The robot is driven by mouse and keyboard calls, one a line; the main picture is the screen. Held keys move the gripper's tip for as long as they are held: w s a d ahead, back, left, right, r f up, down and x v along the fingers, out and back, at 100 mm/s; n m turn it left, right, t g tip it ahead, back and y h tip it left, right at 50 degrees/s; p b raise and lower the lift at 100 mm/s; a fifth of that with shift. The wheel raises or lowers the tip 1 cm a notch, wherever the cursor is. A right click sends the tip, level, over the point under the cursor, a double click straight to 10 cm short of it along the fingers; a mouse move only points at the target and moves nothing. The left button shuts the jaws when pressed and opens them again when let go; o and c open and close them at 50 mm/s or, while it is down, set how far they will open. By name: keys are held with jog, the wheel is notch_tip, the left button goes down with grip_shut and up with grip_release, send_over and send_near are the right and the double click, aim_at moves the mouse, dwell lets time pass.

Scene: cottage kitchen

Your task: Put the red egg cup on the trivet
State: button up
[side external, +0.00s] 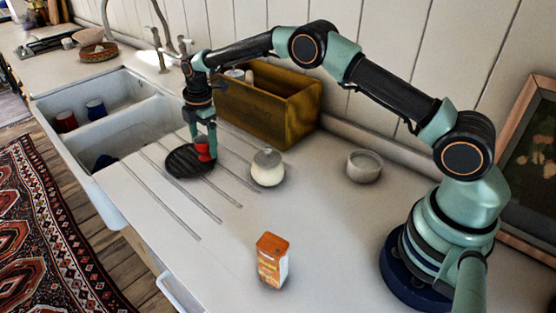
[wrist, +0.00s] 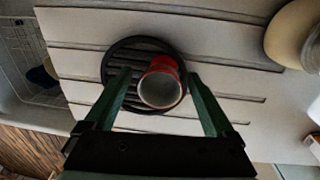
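The red egg cup (wrist: 164,77) has a white inside and stands on the black ribbed trivet (wrist: 118,67), toward one side of it. In the side view the cup (side external: 204,152) is over the right part of the round trivet (side external: 180,162), partly hidden by a finger. My gripper (side external: 205,142) points down at the cup. In the wrist view my green fingers (wrist: 160,78) are on either side of the cup, with a visible gap at the left finger, so the gripper looks open around it.
A cream jar with a grey lid (side external: 267,168) stands right of the trivet. A wooden box (side external: 262,105) is behind. A grey bowl (side external: 364,166) and an orange carton (side external: 272,260) are farther right. The sink (side external: 125,130) lies left. The front counter is mostly clear.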

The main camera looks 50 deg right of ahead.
jog(key=shift+r, duration=0.15)
jog(key=s+d+r+m+t, duration=0.1)
jog(key=s+r+m, duration=0.15)
jog(key=r, duration=0.75)
jog(key=s+d+r+m, duration=0.1)
jog(key=s+r, duration=0.2)
jog(key=r, duration=0.6)
jog(key=s+d+r+m+t, duration=0.1)
jog(key=s+d+r+m, duration=0.2)
jog(key=s+r+m, duration=0.45)
jog(key=s+d+f+m+t, duration=0.1)
jog(key=s+f+m, duration=0.2)
jog(key=s, duration=0.5)
jog(key=s+d+f+m+t, duration=0.1)
jog(key=s+f+m, duration=0.2)
jog(key=s, duration=0.6)
jog(key=shift+m+t, duration=0.3)
jog(key=shift+m, duration=0.1)
